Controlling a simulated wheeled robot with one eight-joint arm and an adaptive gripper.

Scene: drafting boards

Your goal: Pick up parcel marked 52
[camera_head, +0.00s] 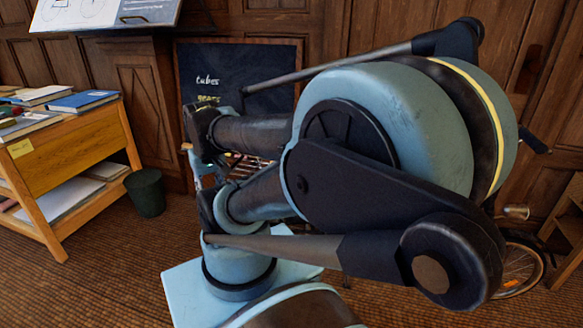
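I see no parcel and no number 52 in the head view. Blue and black links of my arm fill the middle and right of the picture, close to the camera, and hide much of the room behind them. I cannot make out the gripper's fingers anywhere in this view.
A wooden table (85,150) with books stands at left, beside a dark green bin (146,192). A blackboard (262,72) with writing leans at the back. A white drafting board (108,13) shows top left. A wheel (524,268) and wooden shelf (570,228) are right. Brown floor shows front left.

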